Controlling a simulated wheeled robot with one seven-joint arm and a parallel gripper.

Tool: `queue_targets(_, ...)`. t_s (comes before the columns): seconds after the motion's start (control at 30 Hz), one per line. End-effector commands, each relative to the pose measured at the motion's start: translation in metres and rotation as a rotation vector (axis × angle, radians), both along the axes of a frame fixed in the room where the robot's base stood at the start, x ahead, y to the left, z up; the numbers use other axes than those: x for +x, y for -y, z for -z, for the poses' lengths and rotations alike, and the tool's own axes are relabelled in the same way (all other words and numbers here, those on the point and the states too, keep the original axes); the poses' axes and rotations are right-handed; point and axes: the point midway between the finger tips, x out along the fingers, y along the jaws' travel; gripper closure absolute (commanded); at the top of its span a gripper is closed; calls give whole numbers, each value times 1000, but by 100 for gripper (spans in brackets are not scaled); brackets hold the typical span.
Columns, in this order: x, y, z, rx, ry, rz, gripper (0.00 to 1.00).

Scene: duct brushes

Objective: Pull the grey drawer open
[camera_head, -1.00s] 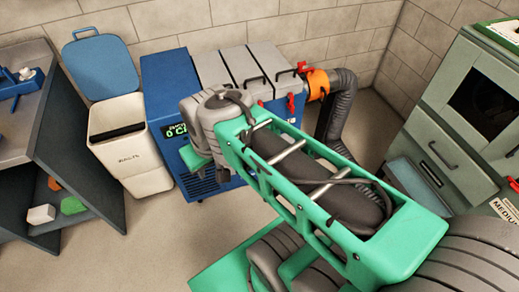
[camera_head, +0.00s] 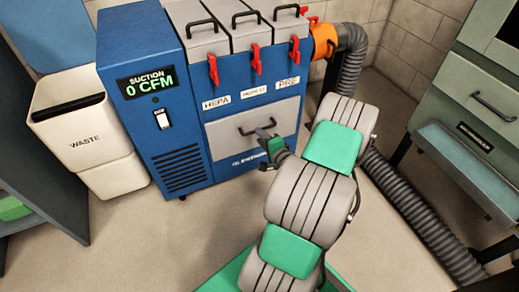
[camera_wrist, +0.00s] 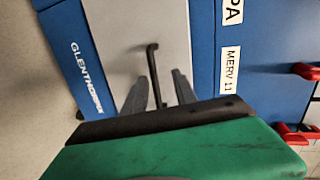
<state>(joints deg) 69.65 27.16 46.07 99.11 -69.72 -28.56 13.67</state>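The grey drawer (camera_head: 232,138) is a light panel low on the front of the blue suction unit, and it looks shut. Its dark bar handle (camera_head: 257,127) shows in the middle. My gripper (camera_head: 264,134) is right at the handle, its fingers small and partly hidden by my arm in the head view. In the wrist view the drawer front (camera_wrist: 120,35) fills the upper middle. The dark handle (camera_wrist: 153,70) lies between the two grey fingers of my gripper (camera_wrist: 159,80), which stand apart on either side. Contact with the handle cannot be told.
The blue suction unit (camera_head: 140,60) has grey lids with red latches above the drawer. A white waste bin (camera_head: 85,125) stands at its left. A ribbed hose (camera_head: 420,220) runs along the right, beside a green cabinet (camera_head: 485,95). Floor in front is partly free.

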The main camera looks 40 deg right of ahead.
Motion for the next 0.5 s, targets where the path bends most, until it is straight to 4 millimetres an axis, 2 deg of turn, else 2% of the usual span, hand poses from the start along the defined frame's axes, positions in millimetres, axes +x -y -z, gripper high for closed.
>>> queue_targets(0.03, -10, 12, 17, 28, 25, 54, 66)
queue_targets(0.1, -14, 21, 19, 45, 46, 93, 66)
queue_targets(0.17, -9, 24, 19, 48, 51, 101, 66)
queue_targets(0.5, 48, 39, 30, 45, 48, 94, 66)
